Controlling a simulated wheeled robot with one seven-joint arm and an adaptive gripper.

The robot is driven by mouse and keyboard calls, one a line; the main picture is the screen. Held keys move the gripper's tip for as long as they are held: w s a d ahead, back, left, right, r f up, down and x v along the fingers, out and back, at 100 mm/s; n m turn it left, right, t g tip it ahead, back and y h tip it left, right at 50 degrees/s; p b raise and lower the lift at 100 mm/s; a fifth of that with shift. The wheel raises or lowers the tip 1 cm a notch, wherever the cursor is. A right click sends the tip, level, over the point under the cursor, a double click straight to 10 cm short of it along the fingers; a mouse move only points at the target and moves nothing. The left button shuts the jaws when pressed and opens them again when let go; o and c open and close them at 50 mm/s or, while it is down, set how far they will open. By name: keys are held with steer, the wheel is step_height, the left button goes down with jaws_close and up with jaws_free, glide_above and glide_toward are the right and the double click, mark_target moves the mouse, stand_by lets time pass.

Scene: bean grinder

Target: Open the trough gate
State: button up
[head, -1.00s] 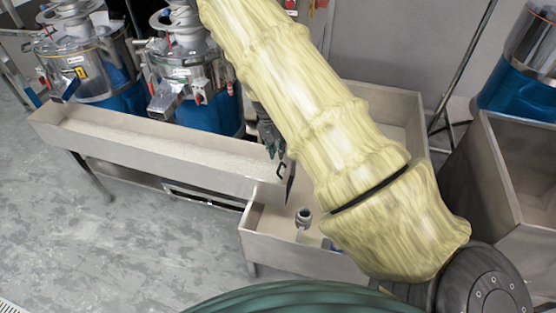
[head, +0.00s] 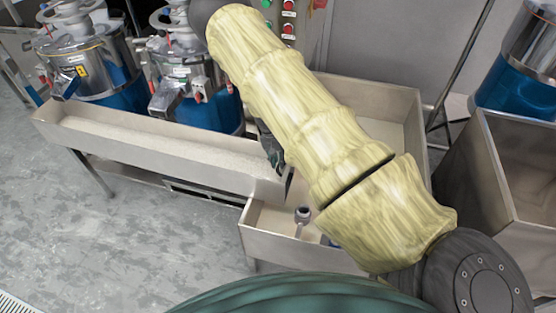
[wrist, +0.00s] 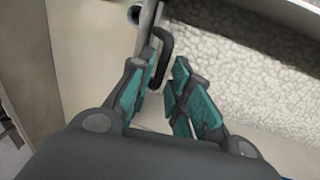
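The long metal trough (head: 150,150) holds pale granular material and runs across the left half of the head view. Its gate (head: 287,184) is a thin plate at the trough's right end, partly covered by my arm. In the wrist view the gate's dark loop handle (wrist: 163,45) stands at the upper middle. My gripper (wrist: 161,82) is open, with its teal-padded fingers either side of the handle's lower part. I cannot tell whether either finger touches it. In the head view my gripper (head: 272,150) is mostly hidden by my arm, beside the trough's right end.
A wider metal bin (head: 290,260) sits below the trough's right end, with a small dark-topped fitting (head: 302,215) inside. Blue grinding machines (head: 205,110) stand behind the trough. A tall metal bin (head: 500,215) is at right. Open floor (head: 150,245) lies front left.

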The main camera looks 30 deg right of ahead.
jaws_close()
steer(key=shift+r, duration=0.1)
step_height(320, 180, up, 5)
steer(key=shift+r, duration=0.15)
jaws_free()
step_height(320, 180, up, 12)
steer(key=w+a, duration=0.1)
steer(key=shift+w+a, duration=0.2)
steer(key=shift+w, duration=0.15)
steer(key=shift+f, duration=0.2)
stand_by(0.4)
